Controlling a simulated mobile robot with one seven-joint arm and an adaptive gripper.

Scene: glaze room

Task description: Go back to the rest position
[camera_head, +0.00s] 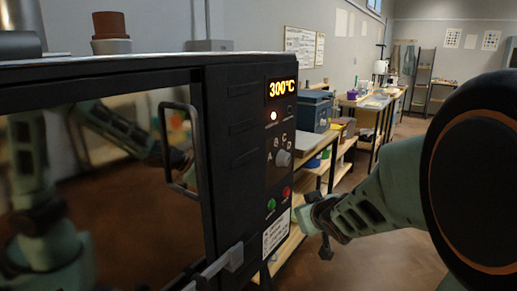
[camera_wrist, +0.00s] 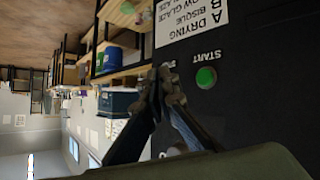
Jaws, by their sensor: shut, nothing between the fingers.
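My gripper (camera_head: 326,247) is at the end of my arm, just right of the kiln's control panel in the head view. In the wrist view my gripper (camera_wrist: 168,82) is shut and empty, its two fingers meeting in front of the dark panel (camera_wrist: 262,95). A green START button (camera_wrist: 206,77) is right of the fingertips, with a gap in the picture. The dark kiln (camera_head: 232,150) has a door handle and a display (camera_head: 282,87) reading 300°C. Its knob (camera_head: 283,158), green button (camera_head: 271,205) and red button (camera_head: 286,192) are in view.
A white printed label (camera_head: 274,236) is low on the panel. Behind it, a wooden shelf table (camera_head: 318,146) carries a blue box (camera_head: 314,110). More benches and a rack (camera_head: 423,72) stand farther back. Open brown floor (camera_head: 395,255) lies right of the kiln.

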